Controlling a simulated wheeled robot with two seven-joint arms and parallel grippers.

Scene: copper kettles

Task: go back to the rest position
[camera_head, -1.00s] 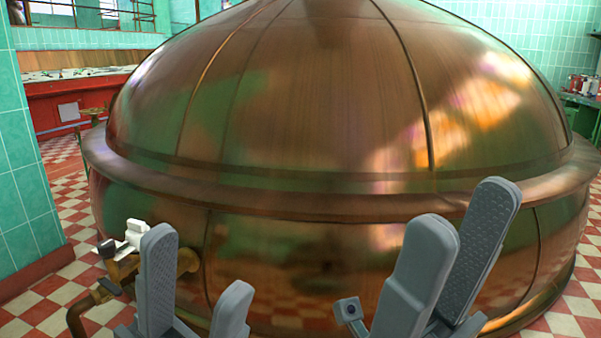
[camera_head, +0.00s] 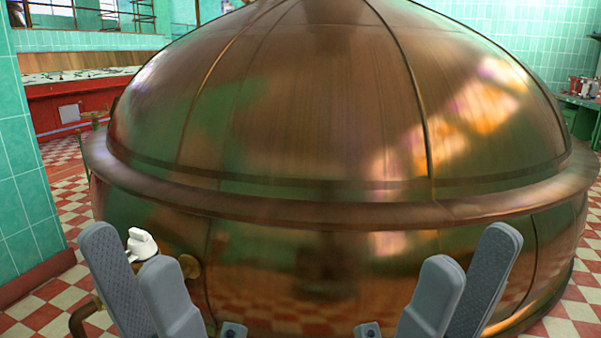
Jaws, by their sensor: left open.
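My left gripper (camera_head: 130,250) is at the lower left, in front of the kettle. Its two grey fingers stand apart with nothing between them that it holds. My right gripper (camera_head: 474,250) is at the lower right, with its grey fingers also spread and empty. The two grippers stand nearly mirrored, pointing up and outward. The large copper kettle (camera_head: 320,110) fills the middle of the view behind them, and neither gripper visibly touches it.
A white-handled valve (camera_head: 142,243) and brass pipe (camera_head: 85,318) are at the kettle's lower left, partly behind my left gripper. A green tiled wall (camera_head: 28,190) stands at the left. Red and white floor tiles (camera_head: 575,318) show at both sides.

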